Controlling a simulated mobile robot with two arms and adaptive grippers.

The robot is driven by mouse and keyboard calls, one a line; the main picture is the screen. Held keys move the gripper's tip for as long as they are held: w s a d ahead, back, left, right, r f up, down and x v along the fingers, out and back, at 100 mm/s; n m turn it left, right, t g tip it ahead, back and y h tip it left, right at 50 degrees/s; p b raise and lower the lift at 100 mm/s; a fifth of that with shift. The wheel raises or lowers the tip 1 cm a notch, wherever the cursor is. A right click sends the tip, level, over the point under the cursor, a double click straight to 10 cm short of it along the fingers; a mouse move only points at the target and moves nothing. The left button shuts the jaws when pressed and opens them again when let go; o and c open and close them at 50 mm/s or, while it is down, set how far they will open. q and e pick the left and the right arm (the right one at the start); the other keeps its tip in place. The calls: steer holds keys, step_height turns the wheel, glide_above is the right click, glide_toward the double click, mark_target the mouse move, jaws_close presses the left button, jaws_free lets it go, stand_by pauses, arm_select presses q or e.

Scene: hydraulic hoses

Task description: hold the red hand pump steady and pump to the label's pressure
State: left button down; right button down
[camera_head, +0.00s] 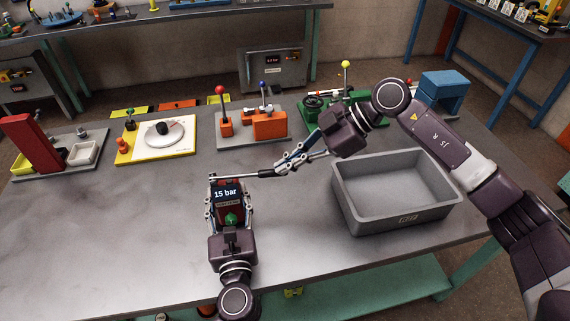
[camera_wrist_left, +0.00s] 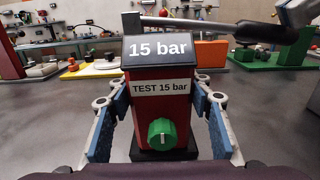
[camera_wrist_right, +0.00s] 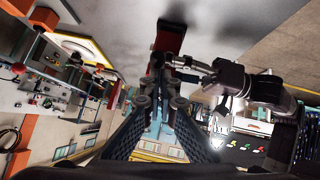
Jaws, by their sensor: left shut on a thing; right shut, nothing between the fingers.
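The red hand pump (camera_wrist_left: 185,110) stands upright on the table between the fingers of my left gripper (camera_head: 229,208), which is shut on its body. Its screen (camera_wrist_left: 158,49) reads "15 bar". The label (camera_wrist_left: 160,87) below reads "TEST 15 bar". A green knob (camera_wrist_left: 162,134) sits low on the front. The pump's lever (camera_wrist_left: 190,23) runs out to the right at the top and ends in a black grip (camera_wrist_left: 265,31). My right gripper (camera_head: 284,167) is shut and empty beside that grip; I cannot tell whether they touch. It also shows in the right wrist view (camera_wrist_right: 160,98).
An empty grey bin (camera_head: 408,221) stands to the right. Behind are an orange fixture (camera_head: 270,124), a green fixture (camera_head: 350,111), a yellow board with a dial (camera_head: 127,155) and a red post (camera_head: 32,143). The table front left is clear.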

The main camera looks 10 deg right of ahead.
steer(key=a+r+v, duration=0.1)
steer(key=v, duration=1.1)
steer(key=shift+s+d+r, duration=0.15)
steer(key=shift+s+d, duration=0.05)
steer(key=shift+d, duration=0.05)
stand_by(1.5)
arm_select(q)
steer(key=c, duration=0.9)
jaws_free()
